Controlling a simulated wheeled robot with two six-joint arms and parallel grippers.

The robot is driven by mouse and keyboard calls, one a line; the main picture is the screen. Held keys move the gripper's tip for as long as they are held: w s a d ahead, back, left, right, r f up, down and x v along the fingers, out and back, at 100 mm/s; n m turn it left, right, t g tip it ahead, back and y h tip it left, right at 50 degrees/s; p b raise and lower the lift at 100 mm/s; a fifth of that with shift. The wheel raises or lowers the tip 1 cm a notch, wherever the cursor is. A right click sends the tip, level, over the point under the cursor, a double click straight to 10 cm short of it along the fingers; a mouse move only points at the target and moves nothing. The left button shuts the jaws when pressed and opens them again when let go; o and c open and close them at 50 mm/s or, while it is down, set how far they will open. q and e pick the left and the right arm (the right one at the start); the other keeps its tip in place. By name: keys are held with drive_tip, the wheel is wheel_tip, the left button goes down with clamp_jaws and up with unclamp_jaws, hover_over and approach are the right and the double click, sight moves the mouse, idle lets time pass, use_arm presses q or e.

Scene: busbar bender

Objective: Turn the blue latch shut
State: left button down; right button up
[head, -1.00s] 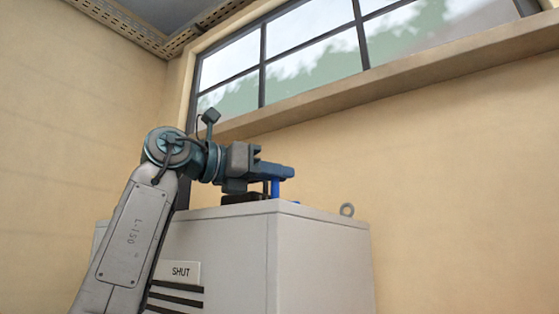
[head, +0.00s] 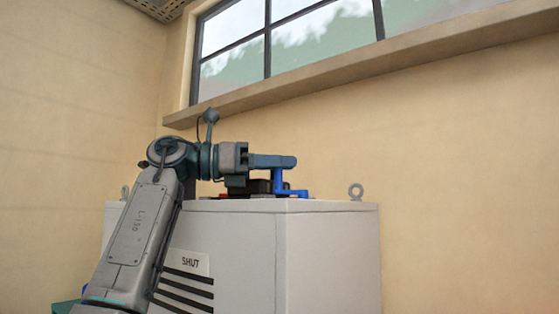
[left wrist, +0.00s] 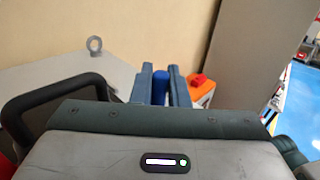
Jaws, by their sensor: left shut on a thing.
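The blue latch (head: 290,192) stands on top of the pale grey cabinet, with a low arm reaching right. Its upright part rises to my left gripper (head: 285,162), which comes in level from the left. In the left wrist view, the blue latch (left wrist: 160,86) shows as a blue post between the two fingers of my left gripper (left wrist: 161,80). The fingers are shut on it. The latch's lower part is hidden in that view. My right gripper is in neither view.
A black part (head: 258,187) sits under my left gripper. A window ledge (head: 400,68) runs along the wall behind.

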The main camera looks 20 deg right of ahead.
use_arm(q)
drive_tip(key=c, duration=1.5)
unclamp_jaws()
drive_tip(key=shift+a, duration=0.1)
drive_tip(key=shift+a, duration=0.15)
drive_tip(key=a+b, duration=0.1)
drive_tip(key=a, duration=0.2)
drive_tip(key=w+a+b, duration=0.1)
drive_tip(key=a, duration=0.2)
drive_tip(key=a+b, duration=0.2)
drive_tip(key=a, duration=0.1)
drive_tip(key=shift+w+a+f, duration=0.1)
drive_tip(key=shift+w+a, duration=0.2)
drive_tip(key=shift+a, duration=0.35)
